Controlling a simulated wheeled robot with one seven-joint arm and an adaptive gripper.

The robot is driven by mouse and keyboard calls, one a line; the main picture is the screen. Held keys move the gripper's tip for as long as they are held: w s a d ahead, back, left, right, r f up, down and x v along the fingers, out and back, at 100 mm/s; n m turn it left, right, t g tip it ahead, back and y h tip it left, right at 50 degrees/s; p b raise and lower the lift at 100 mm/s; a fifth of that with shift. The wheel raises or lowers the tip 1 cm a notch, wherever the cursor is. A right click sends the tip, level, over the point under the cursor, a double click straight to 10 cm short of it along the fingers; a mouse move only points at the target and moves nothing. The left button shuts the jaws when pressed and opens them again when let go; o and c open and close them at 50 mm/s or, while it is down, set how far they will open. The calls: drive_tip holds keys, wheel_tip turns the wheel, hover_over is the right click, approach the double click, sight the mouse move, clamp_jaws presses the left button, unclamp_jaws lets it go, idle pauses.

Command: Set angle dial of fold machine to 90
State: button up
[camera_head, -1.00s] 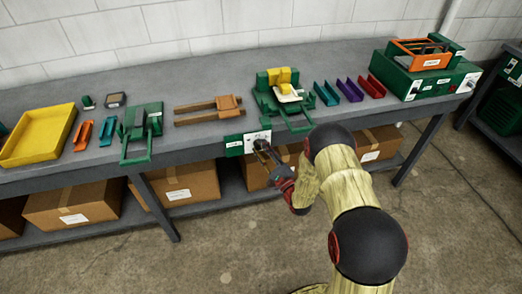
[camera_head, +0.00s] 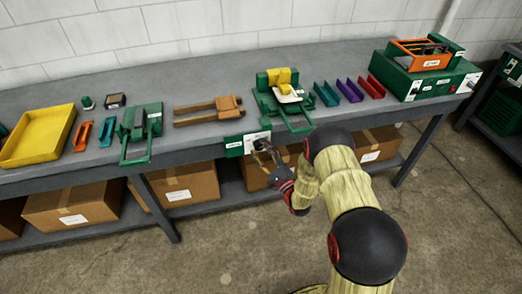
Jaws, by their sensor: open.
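A green panel with a white dial plate (camera_head: 257,137) hangs on the front edge of the bench, below a green machine with a yellow block (camera_head: 283,77). A small dark knob (camera_head: 260,144) shows on the white plate, partly hidden by my gripper. Numbers on the plate are too small to read. My gripper (camera_head: 266,152) is open and empty, right in front of the plate at the knob. I cannot tell whether its fingers touch the knob or stand around it.
A second green machine (camera_head: 142,132), a wooden-coloured clamp (camera_head: 208,110) and a yellow tray (camera_head: 39,134) stand on the bench. Teal, purple and red channels (camera_head: 350,90) lie right of the yellow block. Cardboard boxes (camera_head: 183,184) fill the lower shelf. The floor in front is clear.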

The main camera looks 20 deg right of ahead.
drive_tip(key=v, duration=1.2)
drive_tip(key=shift+f, duration=0.1)
idle(0.4)
